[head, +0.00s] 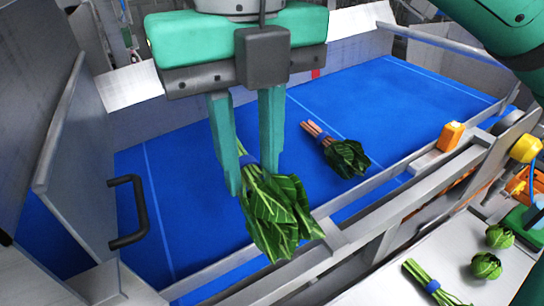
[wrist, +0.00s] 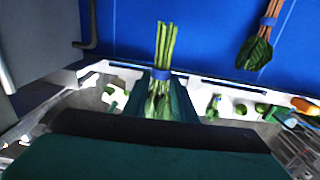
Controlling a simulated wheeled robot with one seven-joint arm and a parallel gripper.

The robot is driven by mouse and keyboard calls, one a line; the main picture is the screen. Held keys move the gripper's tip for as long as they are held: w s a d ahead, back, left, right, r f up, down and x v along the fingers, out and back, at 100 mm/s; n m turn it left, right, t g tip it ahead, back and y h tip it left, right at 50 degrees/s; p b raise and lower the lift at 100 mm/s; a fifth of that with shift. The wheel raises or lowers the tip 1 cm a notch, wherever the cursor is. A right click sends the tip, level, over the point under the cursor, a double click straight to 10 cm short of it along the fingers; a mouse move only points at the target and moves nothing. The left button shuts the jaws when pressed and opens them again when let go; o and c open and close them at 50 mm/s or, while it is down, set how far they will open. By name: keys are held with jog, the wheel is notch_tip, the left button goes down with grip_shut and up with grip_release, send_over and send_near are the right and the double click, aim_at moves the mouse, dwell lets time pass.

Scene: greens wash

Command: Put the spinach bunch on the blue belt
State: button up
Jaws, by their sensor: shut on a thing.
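My gripper (head: 252,182) is shut on a spinach bunch (head: 278,218) with broad dark green leaves. The leaves hang toward the camera and cover part of the near metal rail in the head view. In the wrist view its green stems (wrist: 165,45) point up over the blue, with a blue band just beyond my fingertips; the leaves are mostly hidden by the fingers. The blue belt (head: 185,205) lies below and behind my gripper. I see no contact between the bunch and the belt; the exact height is hard to tell.
A pink-stemmed leafy bunch (head: 346,157) lies on the belt right of my gripper. A metal rail (head: 350,195) edges the belt's near side, with an orange block (head: 450,136) on it. A black handle (head: 128,212) stands left. Greens (head: 487,265) lie on the counter at lower right.

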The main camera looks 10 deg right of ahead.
jog(key=w+f, duration=0.1)
jog(key=w, duration=0.1)
jog(key=w+f, duration=0.1)
jog(key=w, duration=0.1)
jog(key=w+f, duration=0.1)
jog(key=w, duration=0.2)
jog(key=shift+a+f, duration=0.2)
jog(key=shift+a, duration=0.15)
jog(key=w+f, duration=0.1)
jog(key=f, duration=0.1)
jog(key=w+f, duration=0.1)
jog(key=w, duration=0.1)
jog(key=shift+a+f, duration=0.1)
jog(key=shift+f, duration=0.3)
jog(key=shift+w+f, duration=0.5)
jog(key=shift+f, duration=0.1)
jog(key=shift+w+f, duration=0.2)
jog(key=shift+f, duration=0.7)
jog(key=shift+w+f, duration=0.15)
jog(key=shift+f, duration=0.75)
jog(key=shift+s+f, duration=0.1)
jog(key=shift+s, duration=0.05)
jog(key=o, duration=1.1)
notch_tip(320, 180, up, 12)
jog(key=shift+r, duration=0.1)
